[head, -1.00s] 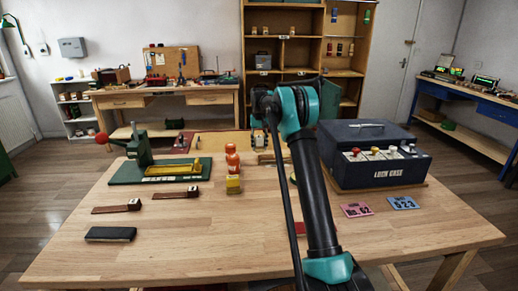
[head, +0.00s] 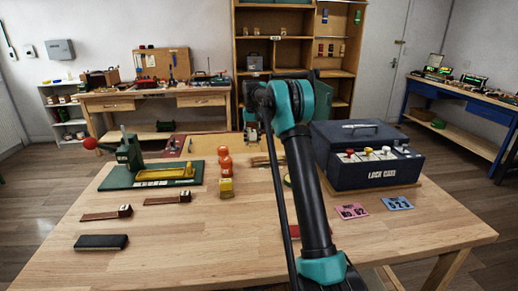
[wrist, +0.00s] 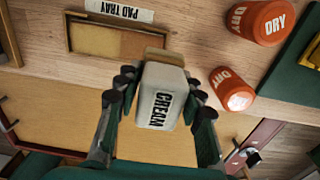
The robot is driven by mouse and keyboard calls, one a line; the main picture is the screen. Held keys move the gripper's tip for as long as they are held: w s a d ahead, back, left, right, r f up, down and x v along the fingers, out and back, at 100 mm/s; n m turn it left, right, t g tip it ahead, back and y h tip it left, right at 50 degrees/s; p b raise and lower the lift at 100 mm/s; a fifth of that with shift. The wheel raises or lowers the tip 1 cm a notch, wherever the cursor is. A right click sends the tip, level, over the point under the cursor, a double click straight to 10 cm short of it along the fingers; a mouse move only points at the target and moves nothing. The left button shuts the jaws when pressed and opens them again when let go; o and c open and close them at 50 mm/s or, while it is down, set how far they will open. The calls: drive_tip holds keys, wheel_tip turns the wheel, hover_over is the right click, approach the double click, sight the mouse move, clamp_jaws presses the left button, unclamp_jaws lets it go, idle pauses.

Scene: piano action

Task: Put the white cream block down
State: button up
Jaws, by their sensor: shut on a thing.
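The white cream block (wrist: 160,98), with the word CREAM on its side, is in the middle of the wrist view. My gripper (wrist: 160,82) is shut on it, one finger on each side. A tan piece shows just past the block's far end; I cannot tell whether they touch. The pad tray (wrist: 72,34), a wooden frame with a label reading PAD TRAY, lies beyond the block at upper left.
Two orange DRY containers (wrist: 232,88) are right of the block in the wrist view. In the head view, a green press (head: 130,152) stands left and a dark lock case (head: 365,155) right.

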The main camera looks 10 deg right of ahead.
drive_tip(key=s+d+r, duration=0.1)
drive_tip(key=s+r, duration=0.5)
drive_tip(key=s, duration=0.4)
wheel_tip(320, 180, up, 3)
hover_over(264, 188)
wheel_tip(264, 188, down, 20)
drive_tip(key=shift+a+r, duration=0.1)
drive_tip(key=shift+r, duration=0.15)
drive_tip(key=shift+f, duration=0.1)
drive_tip(key=o, duration=1)
